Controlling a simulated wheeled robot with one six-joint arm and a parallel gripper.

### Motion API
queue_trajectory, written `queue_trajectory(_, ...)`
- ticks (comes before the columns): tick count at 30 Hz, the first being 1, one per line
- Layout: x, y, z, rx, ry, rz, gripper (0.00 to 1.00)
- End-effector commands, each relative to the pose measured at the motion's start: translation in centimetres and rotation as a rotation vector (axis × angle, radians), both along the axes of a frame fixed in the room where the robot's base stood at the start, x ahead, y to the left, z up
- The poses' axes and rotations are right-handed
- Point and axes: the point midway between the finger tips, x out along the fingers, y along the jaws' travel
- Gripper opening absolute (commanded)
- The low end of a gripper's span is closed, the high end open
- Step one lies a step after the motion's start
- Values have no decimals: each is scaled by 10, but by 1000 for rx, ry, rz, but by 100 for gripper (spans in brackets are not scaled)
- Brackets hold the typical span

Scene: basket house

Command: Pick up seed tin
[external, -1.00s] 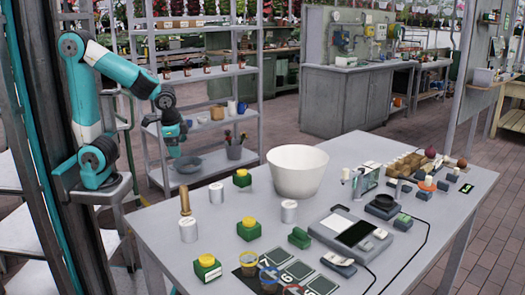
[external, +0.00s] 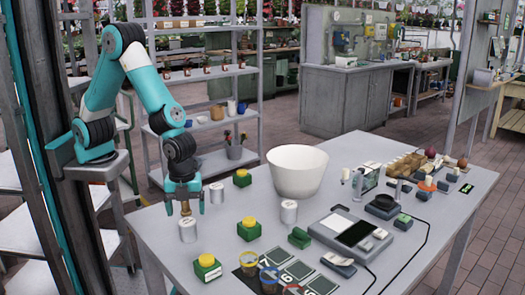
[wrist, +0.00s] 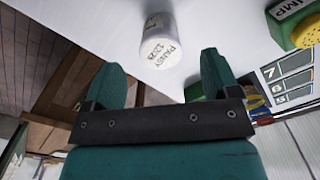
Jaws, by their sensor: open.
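Several white cylindrical tins stand upright on the grey table. One tin (external: 188,231) is at the left edge, one (external: 216,193) stands farther back, and one (external: 288,212) is near the middle. My gripper (external: 185,210) is open above the left part of the table, just above and behind the nearest tin in the picture. In the wrist view a tin (wrist: 161,45) with a partly readable "PANSY" label lies just beyond the open fingers (wrist: 163,66), not held.
Green blocks with yellow tops (external: 249,229) stand close by on the table (external: 230,275). A big white bowl (external: 297,172) is at the back middle. A numbered dark mat (external: 300,272) with cups lies at the front. A scale-like device (external: 350,234) is to the right.

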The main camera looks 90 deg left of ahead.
Motion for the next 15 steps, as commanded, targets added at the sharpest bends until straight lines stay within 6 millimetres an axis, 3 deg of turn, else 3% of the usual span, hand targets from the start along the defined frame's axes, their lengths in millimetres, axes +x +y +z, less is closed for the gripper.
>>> queue_trajectory(8, 0, -2, -23, 2, 2, 0, 82)
queue_trajectory(15, 0, -6, -59, 2, 2, 1, 82)
